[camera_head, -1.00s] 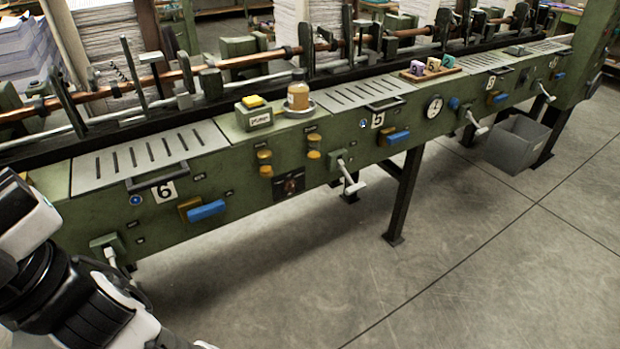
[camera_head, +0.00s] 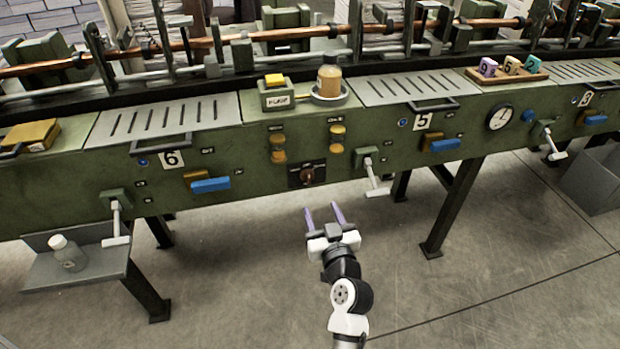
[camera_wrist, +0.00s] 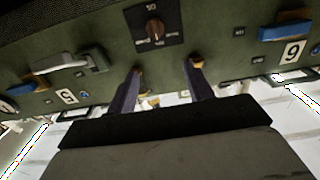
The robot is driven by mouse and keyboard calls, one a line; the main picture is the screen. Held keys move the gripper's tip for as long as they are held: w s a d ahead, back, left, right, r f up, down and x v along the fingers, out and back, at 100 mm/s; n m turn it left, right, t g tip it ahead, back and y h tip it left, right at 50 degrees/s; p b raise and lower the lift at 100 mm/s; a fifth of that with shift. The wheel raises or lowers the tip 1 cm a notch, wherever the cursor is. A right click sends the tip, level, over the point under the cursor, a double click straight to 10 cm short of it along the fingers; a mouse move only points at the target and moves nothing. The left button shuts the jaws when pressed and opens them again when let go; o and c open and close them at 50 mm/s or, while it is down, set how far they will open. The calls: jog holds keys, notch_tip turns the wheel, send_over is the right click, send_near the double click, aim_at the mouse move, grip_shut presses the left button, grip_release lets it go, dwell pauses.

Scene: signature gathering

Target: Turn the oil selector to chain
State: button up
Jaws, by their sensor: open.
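The oil selector looks to be the brown knob (camera_head: 307,174) on a small black plate in the green machine's front panel, between stations 6 and 5. In the wrist view the knob (camera_wrist: 154,30) sits on its black plate near the top. Its labels are too small to read for sure. My gripper (camera_head: 322,211) is open and empty, its two purple fingers spread, in front of and below the panel. In the wrist view the fingertips (camera_wrist: 166,67) are apart, with the knob beyond them, not between them.
A white crank handle (camera_head: 374,178) sticks out right of the selector. Blue levers (camera_head: 210,185) and yellow buttons (camera_head: 278,148) sit on the panel. A glass jar (camera_head: 328,82) stands on top. A shelf with a bottle (camera_head: 68,253) projects at lower left. The floor in front is clear.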

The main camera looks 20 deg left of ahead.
aim_at(309, 175)
jog(key=p+x, duration=0.1)
jog(key=x, duration=0.3)
jog(key=p+x, duration=0.1)
jog(key=x, duration=0.4)
jog(key=p+x, duration=0.2)
jog(key=x, duration=0.2)
jog(key=shift+w+f, duration=0.3)
jog(key=shift+f, duration=0.1)
jog(key=shift+c, duration=0.4)
jog(key=c, duration=0.9)
